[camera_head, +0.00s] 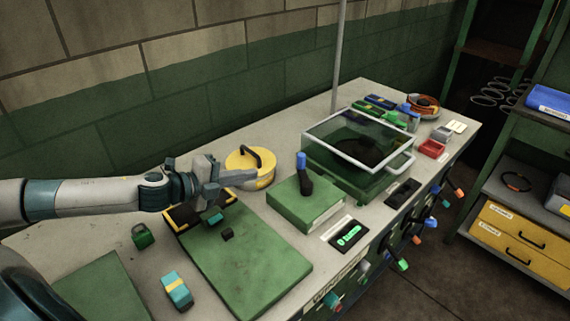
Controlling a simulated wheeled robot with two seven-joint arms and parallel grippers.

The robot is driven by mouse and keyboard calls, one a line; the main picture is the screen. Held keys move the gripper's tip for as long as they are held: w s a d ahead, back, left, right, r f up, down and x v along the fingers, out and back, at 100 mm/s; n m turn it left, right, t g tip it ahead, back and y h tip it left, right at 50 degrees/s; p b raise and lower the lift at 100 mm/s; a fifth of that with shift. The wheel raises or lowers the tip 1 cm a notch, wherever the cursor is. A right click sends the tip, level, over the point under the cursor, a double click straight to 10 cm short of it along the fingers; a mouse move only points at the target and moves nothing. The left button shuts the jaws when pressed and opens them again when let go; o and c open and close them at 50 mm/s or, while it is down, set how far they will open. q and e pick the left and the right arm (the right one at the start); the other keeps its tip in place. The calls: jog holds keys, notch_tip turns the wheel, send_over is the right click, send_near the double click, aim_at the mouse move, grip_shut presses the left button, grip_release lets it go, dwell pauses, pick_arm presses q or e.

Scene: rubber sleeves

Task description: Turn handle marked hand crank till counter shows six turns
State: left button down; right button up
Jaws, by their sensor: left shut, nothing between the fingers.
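A green box (299,207) stands on the bench, with a black crank arm (306,186) on top that ends in an upright blue knob (301,161). A small black display (349,235) with green lit characters lies in front of the box; its reading is too small to make out. My left gripper (243,175) is shut and empty, left of the crank and apart from it, in front of a yellow round pot with a black handle (262,175). My right gripper is not in view.
A green board (250,259) lies in the foreground, with a green padlock (143,236) and a teal-yellow block (177,290) to its left. A green case with a raised glass lid (352,143) stands behind the crank box. Coloured knobs (402,264) line the bench front.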

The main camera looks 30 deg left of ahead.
pick_arm(q)
jog(key=shift+w, duration=0.15)
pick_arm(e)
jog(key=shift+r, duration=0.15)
pick_arm(q)
jog(key=p, duration=0.7)
send_near(304, 173)
jog(key=w, duration=0.3)
jog(key=w+a+r, duration=0.1)
jog(key=shift+w+a, duration=0.1)
jog(key=shift+w, duration=0.15)
jog(key=shift+p+x, duration=0.3)
jog(key=shift+x, duration=0.6)
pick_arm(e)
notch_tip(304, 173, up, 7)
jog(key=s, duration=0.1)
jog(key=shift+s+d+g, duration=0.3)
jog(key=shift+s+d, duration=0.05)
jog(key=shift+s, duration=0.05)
